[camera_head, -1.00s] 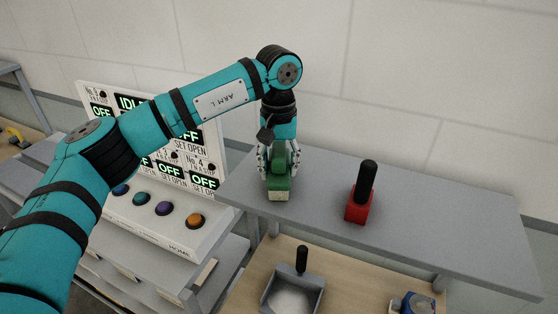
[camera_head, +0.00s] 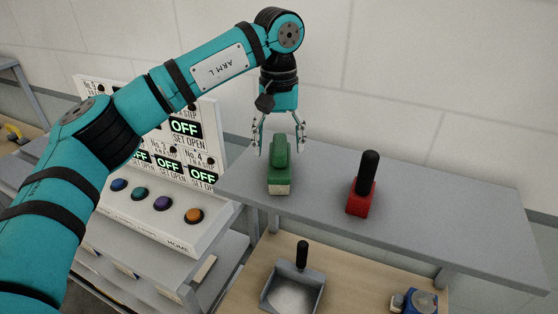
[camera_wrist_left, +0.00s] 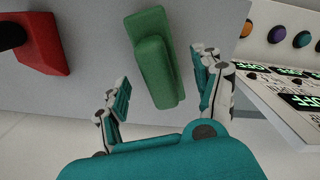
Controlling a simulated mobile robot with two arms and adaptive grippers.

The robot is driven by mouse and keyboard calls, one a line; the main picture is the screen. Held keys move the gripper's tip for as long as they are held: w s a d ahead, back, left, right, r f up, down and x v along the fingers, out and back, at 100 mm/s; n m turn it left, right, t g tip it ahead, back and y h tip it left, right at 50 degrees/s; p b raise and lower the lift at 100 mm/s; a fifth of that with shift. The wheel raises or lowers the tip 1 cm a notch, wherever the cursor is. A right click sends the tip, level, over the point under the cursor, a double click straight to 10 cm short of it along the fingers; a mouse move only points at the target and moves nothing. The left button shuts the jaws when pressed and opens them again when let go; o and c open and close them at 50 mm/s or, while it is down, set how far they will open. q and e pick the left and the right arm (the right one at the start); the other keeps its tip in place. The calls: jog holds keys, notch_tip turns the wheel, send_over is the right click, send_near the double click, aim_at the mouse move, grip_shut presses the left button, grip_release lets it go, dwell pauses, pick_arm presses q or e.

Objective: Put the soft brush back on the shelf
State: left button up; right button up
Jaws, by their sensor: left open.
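The soft brush, a green block with a raised green grip and pale bristles below, (camera_head: 280,170) stands on the grey shelf (camera_head: 425,215) near its left end. It also shows in the left wrist view (camera_wrist_left: 153,58), lying between the spread fingers and apart from them. My left gripper (camera_head: 279,150) is open, above and behind the brush, with a finger to each side of it. It also shows in the left wrist view (camera_wrist_left: 160,100). My right gripper is in neither view.
A red brush with an upright black handle (camera_head: 363,190) stands on the shelf to the right. A panel with coloured buttons (camera_head: 160,205) is at the left. Below the shelf are a dustpan (camera_head: 292,290) and a blue device (camera_head: 415,302). The shelf's right part is clear.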

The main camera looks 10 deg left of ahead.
pick_arm(q)
notch_tip(320, 180, up, 8)
jog(key=shift+f+b, duration=0.1)
jog(key=shift+b, duration=0.5)
dwell(1.0)
